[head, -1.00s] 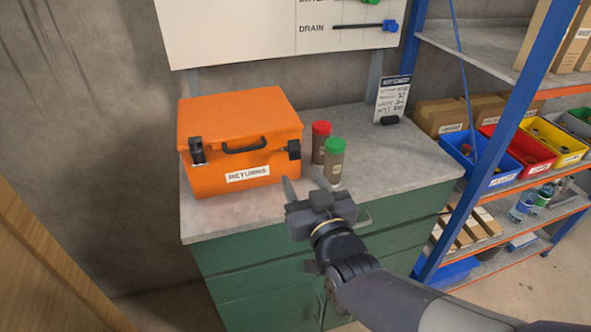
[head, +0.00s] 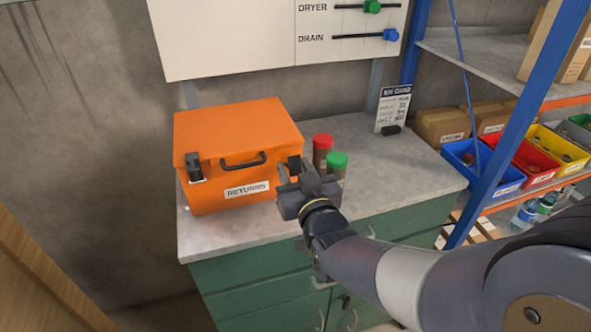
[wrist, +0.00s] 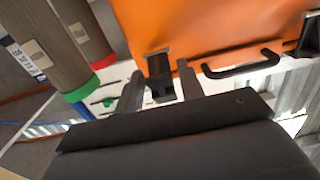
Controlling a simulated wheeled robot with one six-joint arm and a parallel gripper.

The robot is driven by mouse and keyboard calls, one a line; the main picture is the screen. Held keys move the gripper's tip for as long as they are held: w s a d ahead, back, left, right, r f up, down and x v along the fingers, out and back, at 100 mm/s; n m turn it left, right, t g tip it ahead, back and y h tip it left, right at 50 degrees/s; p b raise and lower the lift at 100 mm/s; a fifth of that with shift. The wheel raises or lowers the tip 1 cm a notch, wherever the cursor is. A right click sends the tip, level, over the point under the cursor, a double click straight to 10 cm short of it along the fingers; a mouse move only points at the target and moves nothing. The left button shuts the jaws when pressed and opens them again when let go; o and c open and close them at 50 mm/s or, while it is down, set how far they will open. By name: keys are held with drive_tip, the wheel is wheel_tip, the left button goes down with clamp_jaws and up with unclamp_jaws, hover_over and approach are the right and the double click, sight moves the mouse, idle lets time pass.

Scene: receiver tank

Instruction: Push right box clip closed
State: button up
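The orange box (head: 230,140) stands on the grey worktop with its lid down and a black handle (head: 243,160) on its front. Its right clip (head: 294,163) is black and sits at the front right corner, partly behind my gripper (head: 296,170). In the wrist view the box is upside down, and the right clip (wrist: 158,68) shows between my two fingers. The fingers stand apart, one on each side of the clip; I cannot tell whether they touch it. The left clip (head: 194,167) is at the box's front left.
A red-lidded canister (head: 322,145) and a green-lidded canister (head: 337,161) stand close to the right of my gripper. A sign card (head: 394,106) stands farther back. Shelving with coloured bins (head: 512,155) is at the right. The worktop (head: 395,165) right of the canisters is clear.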

drive_tip(key=c, duration=0.7)
drive_tip(key=shift+r, duration=0.1)
drive_tip(key=shift+c, duration=0.2)
drive_tip(key=shift+r+p, duration=0.1)
drive_tip(key=shift+p, duration=0.2)
drive_tip(key=r+g+p, duration=0.1)
drive_tip(key=p, duration=0.1)
drive_tip(key=shift+w+p, duration=0.1)
drive_tip(key=shift+p, duration=0.3)
drive_tip(key=g+p, duration=0.1)
drive_tip(key=p, duration=0.2)
drive_tip(key=r+g+h+p, duration=0.1)
drive_tip(key=g+p, duration=0.1)
drive_tip(key=p, duration=0.1)
drive_tip(key=shift+w+a+g+p, duration=0.1)
drive_tip(key=shift+w+g+p, duration=0.2)
drive_tip(key=shift+w, duration=0.05)
drive_tip(key=g+p, duration=0.1)
drive_tip(key=p, duration=0.3)
drive_tip(key=g+h+p, duration=0.1)
drive_tip(key=p, duration=0.3)
drive_tip(key=shift+w+a+r+g, duration=0.15)
drive_tip(key=shift+w+r+g, duration=0.25)
drive_tip(key=shift+w+g+p, duration=0.1)
drive_tip(key=shift+g+p, duration=0.3)
drive_tip(key=shift+p, duration=0.55)
drive_tip(key=shift+w+f+g+h+p, duration=0.15)
drive_tip(key=shift+f+g+h+p, duration=0.15)
drive_tip(key=shift+p, duration=0.55)
